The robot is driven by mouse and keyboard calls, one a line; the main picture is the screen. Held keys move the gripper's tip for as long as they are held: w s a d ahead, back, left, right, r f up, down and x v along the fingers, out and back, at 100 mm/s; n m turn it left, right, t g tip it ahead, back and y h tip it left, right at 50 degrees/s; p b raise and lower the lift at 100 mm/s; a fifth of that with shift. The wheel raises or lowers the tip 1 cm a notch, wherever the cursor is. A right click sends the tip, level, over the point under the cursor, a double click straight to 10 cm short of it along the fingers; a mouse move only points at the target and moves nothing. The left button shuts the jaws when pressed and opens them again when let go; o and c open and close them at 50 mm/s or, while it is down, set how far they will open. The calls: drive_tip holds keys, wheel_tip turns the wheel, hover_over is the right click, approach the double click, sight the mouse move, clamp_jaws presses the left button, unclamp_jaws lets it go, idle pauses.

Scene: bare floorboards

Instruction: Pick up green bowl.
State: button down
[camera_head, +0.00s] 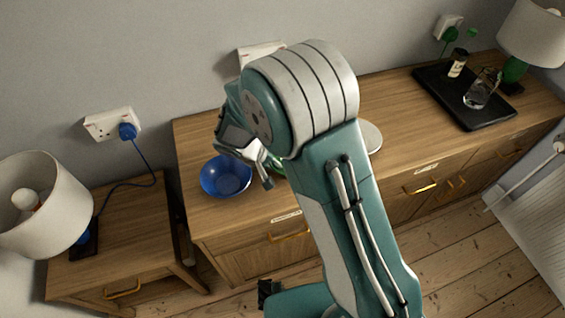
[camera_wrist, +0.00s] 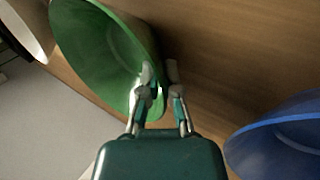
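The green bowl (camera_wrist: 105,50) fills the upper left of the wrist view, its inside facing me. In the head view only green slivers (camera_head: 284,187) of it show behind my arm. My gripper (camera_wrist: 160,75) reaches its near rim. The left finger is over the inside of the bowl and the right finger is outside, over the wood. The fingers lean toward each other with a narrow gap, and the rim runs between them. I cannot tell whether both fingers touch it. In the head view my gripper (camera_head: 262,172) is just right of the blue bowl, partly hidden.
A blue bowl (camera_head: 226,176) stands close by on the wooden sideboard (camera_head: 385,95); it also shows in the wrist view (camera_wrist: 285,140). A white round item (camera_head: 371,137) is right of my arm. A black tray (camera_head: 440,90) holds a jar and a glass. A lower nightstand (camera_head: 135,215) carries a lamp.

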drive_tip(key=shift+r, duration=0.55)
drive_tip(key=s+a+r, duration=0.2)
drive_tip(key=s+r, duration=0.3)
drive_tip(key=s, duration=0.1)
drive_tip(key=s+a+r, duration=0.3)
drive_tip(key=s+r, duration=0.3)
drive_tip(key=shift+s+a+r, duration=0.25)
drive_tip(key=shift+s+r, duration=0.05)
drive_tip(key=shift+s, duration=0.05)
